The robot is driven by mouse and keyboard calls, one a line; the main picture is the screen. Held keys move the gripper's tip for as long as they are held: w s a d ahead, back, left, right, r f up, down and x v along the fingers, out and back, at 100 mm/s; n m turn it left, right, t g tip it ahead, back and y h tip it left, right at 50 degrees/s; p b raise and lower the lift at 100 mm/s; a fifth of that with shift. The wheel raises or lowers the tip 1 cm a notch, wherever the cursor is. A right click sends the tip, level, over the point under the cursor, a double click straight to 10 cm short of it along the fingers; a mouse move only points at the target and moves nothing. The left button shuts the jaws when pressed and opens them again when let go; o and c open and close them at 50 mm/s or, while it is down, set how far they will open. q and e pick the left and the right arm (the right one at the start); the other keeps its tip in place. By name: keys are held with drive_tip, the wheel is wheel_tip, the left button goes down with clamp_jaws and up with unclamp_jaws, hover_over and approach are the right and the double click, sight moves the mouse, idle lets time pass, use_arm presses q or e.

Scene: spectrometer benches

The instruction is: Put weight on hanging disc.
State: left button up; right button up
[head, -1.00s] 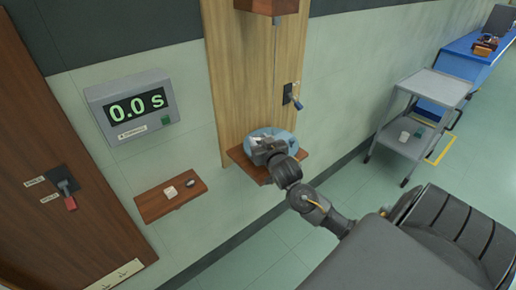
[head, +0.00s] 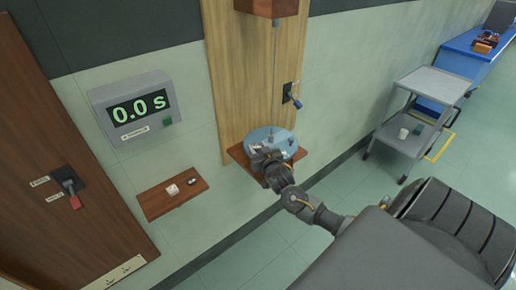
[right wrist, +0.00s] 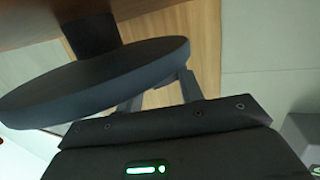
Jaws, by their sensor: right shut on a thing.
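The hanging disc (head: 262,134), pale blue and round, is at the end of a thin rod in front of the wooden board, just over a small brown shelf. My right gripper (head: 256,151) is at its near left edge, shut on what looks like the weight, which is mostly hidden in the head view. In the right wrist view a dark grey round plate (right wrist: 100,78) lies across the gripper's fingers (right wrist: 158,94); I cannot tell whether it is the weight or the hanging disc. My left gripper is not in view.
A timer (head: 137,108) reads 0.0 s. A blue-handled lever (head: 292,97) is on the board. A grey trolley (head: 432,86) stands at right.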

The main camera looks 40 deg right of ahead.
drive_tip(key=o, duration=1.1)
drive_tip(key=shift+f, duration=0.1)
drive_tip(key=b+v, duration=0.2)
drive_tip(key=v, duration=1)
